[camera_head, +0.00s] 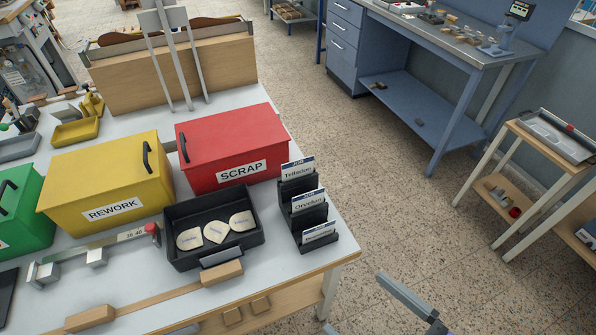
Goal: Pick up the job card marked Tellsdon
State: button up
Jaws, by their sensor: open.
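The job card marked Tellsdon (298,170) stands in the rear, highest slot of a black stepped card holder (318,216) near the right edge of the table. A card that seems to read Orvelun (308,203) is in the middle slot. A third card (319,233), its name too small to read surely, is in the front slot. The lower parts of the cards are hidden in the slots. My gripper (355,301) is at the bottom edge, only its grey fingers partly showing. It is open and empty, to the right of and below the holder, apart from all the cards.
A red SCRAP box (235,142) stands close behind and left of the holder. A black tray (182,258) with cream tags is just left of it. A yellow REWORK box (105,185) and green box (25,210) stand farther left. Open floor (400,220) lies right of the table.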

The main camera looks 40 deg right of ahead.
jog(key=w+d+r+t+h, duration=0.15)
jog(key=w+d, duration=0.25)
jog(key=w, duration=1.1)
notch_tip(320, 180, up, 2)
jog(key=m+g+h+b, duration=0.1)
jog(key=m+g+h, duration=0.2)
send_over(298, 161)
jog(key=s+a, duration=0.1)
jog(key=s, duration=0.1)
jog(key=f+g, duration=0.1)
jog(key=s+f, duration=0.1)
jog(key=f, duration=0.1)
jog(key=f+g+y, duration=0.1)
jog(key=f, duration=0.1)
jog(key=shift+s+f+m+g, duration=0.1)
jog(key=shift+s+m+g, duration=0.05)
jog(key=shift+m+g, duration=0.2)
jog(key=shift+s+f, duration=0.1)
jog(key=shift+f, duration=0.2)
jog(key=shift+w+f, duration=0.2)
jog(key=shift+f+p+x, duration=0.2)
jog(key=shift+p+x, duration=0.25)
jog(key=shift+x, duration=3.1)
jog(key=shift+s, duration=0.15)
jog(key=shift+c, duration=0.2)
